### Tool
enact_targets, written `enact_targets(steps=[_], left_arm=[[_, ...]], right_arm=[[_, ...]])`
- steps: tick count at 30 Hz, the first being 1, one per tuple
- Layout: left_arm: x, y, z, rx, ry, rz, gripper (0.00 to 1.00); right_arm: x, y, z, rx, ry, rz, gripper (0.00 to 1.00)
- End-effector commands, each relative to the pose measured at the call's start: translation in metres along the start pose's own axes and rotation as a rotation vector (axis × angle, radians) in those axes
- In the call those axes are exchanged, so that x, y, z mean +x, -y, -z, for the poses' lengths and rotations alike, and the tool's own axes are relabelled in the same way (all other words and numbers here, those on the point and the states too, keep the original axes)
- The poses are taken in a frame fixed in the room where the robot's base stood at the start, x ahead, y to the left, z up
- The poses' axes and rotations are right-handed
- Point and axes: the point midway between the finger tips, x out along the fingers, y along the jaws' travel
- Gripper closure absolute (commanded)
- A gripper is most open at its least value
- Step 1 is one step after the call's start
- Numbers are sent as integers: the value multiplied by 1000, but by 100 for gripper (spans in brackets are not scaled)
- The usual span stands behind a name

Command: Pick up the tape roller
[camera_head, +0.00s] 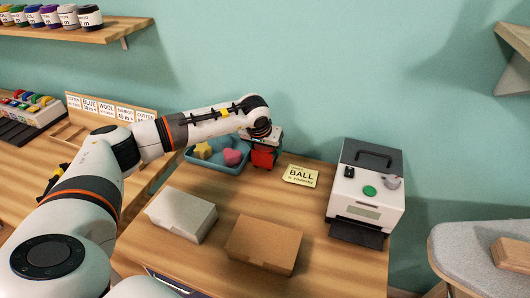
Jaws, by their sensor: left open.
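A small red item (263,158), which looks like the tape roller, stands on the wooden table beside the right end of a blue tray. My left arm reaches in from the left, and my left gripper (264,146) points down right over the red item. The gripper and wrist hide the item's upper part. The jaws are open; I cannot tell whether they touch the item or are around it. My right gripper is not in view.
The blue tray (231,169) holds a yellow and a pink shape. A white box (181,215) and a brown box (264,245) lie in front. A yellow card (300,176) and a white machine (367,190) are to the right. An ironing board (463,262) stands far right.

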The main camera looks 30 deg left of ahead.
Motion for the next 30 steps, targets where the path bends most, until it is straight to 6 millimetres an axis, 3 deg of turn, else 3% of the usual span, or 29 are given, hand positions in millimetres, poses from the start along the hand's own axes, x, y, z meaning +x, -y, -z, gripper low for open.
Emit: enact_targets(steps=[4,11,18,26,30], left_arm=[[14,0,0,-1,0,0,27],[16,0,0,0,1,1,27],[16,0,0,0,1,0,65],[13,0,-2,-1,3,1,66],[-2,0,-9,-1,6,1,66]], right_arm=[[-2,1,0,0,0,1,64],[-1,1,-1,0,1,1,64],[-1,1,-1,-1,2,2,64],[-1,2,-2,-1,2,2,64],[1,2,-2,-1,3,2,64]])
